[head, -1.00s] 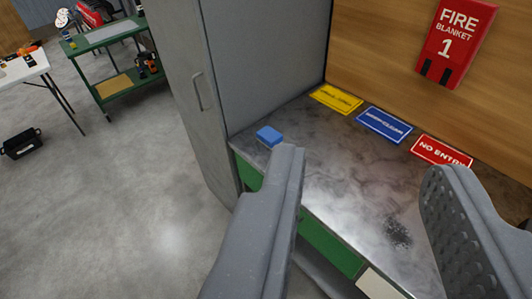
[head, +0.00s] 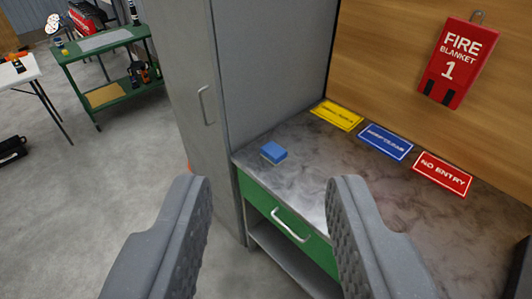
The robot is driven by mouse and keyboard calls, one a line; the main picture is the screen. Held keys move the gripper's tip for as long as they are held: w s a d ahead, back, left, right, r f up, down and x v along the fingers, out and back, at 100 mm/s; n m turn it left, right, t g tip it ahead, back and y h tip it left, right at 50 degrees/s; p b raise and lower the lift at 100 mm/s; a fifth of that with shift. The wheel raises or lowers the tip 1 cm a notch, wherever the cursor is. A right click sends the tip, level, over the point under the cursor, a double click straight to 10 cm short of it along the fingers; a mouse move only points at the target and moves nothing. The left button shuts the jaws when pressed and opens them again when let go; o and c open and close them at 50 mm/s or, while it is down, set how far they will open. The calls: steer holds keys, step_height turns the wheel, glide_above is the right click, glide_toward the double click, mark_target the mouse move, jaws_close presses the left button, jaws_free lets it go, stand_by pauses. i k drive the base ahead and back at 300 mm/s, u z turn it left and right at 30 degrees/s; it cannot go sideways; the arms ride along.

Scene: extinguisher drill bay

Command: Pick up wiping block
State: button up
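The wiping block, a small blue block with a paler underside (head: 273,152), lies on the grey marbled worktop (head: 310,180) near its left front corner, close to the grey cabinet. My gripper (head: 268,190) is open and empty. Its two grey fingers stand wide apart in the foreground, nearer to the camera than the block. The block shows beyond the gap between the fingertips, touched by neither.
A tall grey cabinet (head: 190,100) stands against the worktop's left end. A green drawer with a handle (head: 290,228) is below the worktop. Yellow (head: 337,114), blue (head: 386,141) and red (head: 442,174) signs lie along the back. A red fire blanket case (head: 457,62) hangs above.

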mark_target(273, 152)
steer(key=i, duration=0.95)
steer(key=k, duration=1.1)
steer(key=u, duration=0.35)
steer(key=i, duration=1.8)
steer(key=z, duration=0.7)
